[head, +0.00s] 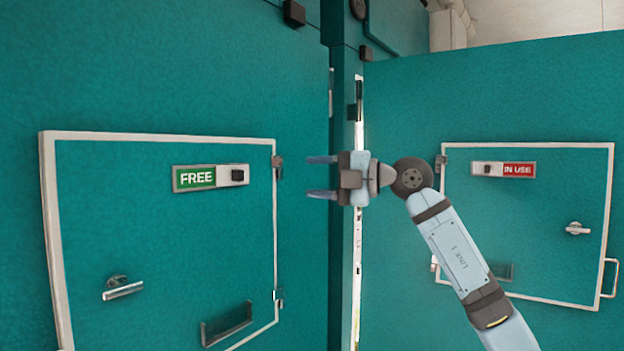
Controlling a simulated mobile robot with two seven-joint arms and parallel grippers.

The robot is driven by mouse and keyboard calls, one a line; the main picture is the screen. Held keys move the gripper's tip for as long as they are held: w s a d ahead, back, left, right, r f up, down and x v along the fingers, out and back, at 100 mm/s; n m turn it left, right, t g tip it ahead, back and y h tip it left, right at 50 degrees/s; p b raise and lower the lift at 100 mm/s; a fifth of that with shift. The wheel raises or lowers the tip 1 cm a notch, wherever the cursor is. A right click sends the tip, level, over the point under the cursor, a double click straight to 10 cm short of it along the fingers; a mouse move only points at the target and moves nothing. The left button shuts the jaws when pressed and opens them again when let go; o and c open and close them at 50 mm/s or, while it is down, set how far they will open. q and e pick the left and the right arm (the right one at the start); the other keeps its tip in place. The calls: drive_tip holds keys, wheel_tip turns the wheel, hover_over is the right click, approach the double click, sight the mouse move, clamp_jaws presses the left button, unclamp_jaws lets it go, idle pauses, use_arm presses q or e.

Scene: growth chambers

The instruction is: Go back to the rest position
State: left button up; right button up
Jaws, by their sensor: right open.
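My right gripper (321,177) is in the middle of the head view, on the end of my light blue arm coming up from the lower right. Its two fingers point left and stand apart, with nothing between them. It is in front of the gap between two teal chambers. On the left chamber, a hatch door (150,245) carries a sign (197,178) reading FREE in green. On the right chamber, another hatch door (545,225) carries a sign (518,169) reading IN USE in red. Both hatch doors look closed. My left gripper does not show.
The left hatch has a latch handle (123,289) and a recessed pull (226,323). The right hatch has a latch (577,229) and a side handle (609,278). A bright narrow gap (357,260) runs between the chambers behind my gripper.

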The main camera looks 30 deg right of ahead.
idle(0.3)
drive_tip(key=w+a+f+m+y+p, duration=0.1)
drive_tip(key=a+f+y, duration=0.3)
drive_tip(key=f, duration=0.5)
drive_tip(key=w+a+f+m+y+p, duration=0.1)
drive_tip(key=a+f+y+p, duration=0.1)
drive_tip(key=a+f, duration=0.5)
drive_tip(key=s+f+m+t+h+p, duration=0.1)
drive_tip(key=s+f+m+t+h, duration=0.2)
drive_tip(key=f+m, duration=0.5)
drive_tip(key=s+f+m+t+h+p, duration=0.1)
drive_tip(key=s+f+m+t+h, duration=0.25)
drive_tip(key=f, duration=0.85)
drive_tip(key=s+a+f+m+g+h+p, duration=0.1)
drive_tip(key=s+a+f+m+g+h, duration=0.1)
drive_tip(key=s+f, duration=0.5)
drive_tip(key=s+a+f+m+g+h+p, duration=0.1)
drive_tip(key=s+a+f+m+g+h, duration=0.1)
drive_tip(key=s+f, duration=0.6)
drive_tip(key=s+a+f+m+g+h+p, duration=0.1)
drive_tip(key=s+f+m+g+h, duration=0.3)
drive_tip(key=s+f, duration=0.4)
wheel_tip(320, 180, down, 5)
drive_tip(key=shift+a+f+m+g, duration=0.1)
drive_tip(key=shift+a+m+g, duration=0.35)
drive_tip(key=shift+a+m, duration=0.5)
drive_tip(key=shift+c, duration=0.2)
